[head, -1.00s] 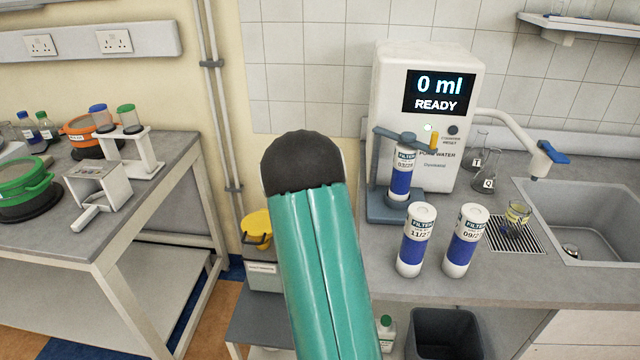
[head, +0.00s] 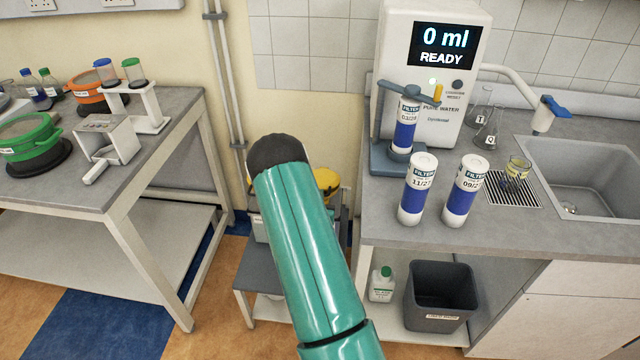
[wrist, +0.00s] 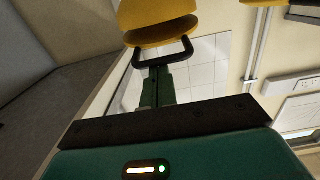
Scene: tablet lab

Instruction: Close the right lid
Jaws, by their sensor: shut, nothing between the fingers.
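A yellow lid (head: 326,183) shows just right of my arm in the head view, low between the left table and the sink counter. My arm covers part of it, and I cannot tell how far open it is. In the wrist view a yellow rounded lid (wrist: 160,28) is at the top centre, seen from below in two pieces. My gripper (wrist: 162,52) is shut and empty in the wrist view, its dark tips just below the yellow edge. I cannot tell whether they touch. In the head view my arm hides the gripper.
A white labelled box (head: 260,230) stands on a low grey stand (head: 262,272). The counter (head: 420,243) on the right holds filter cartridges and a water dispenser (head: 425,70). A dark bin (head: 440,295) is below it. The left table (head: 75,190) carries sieves and bottles.

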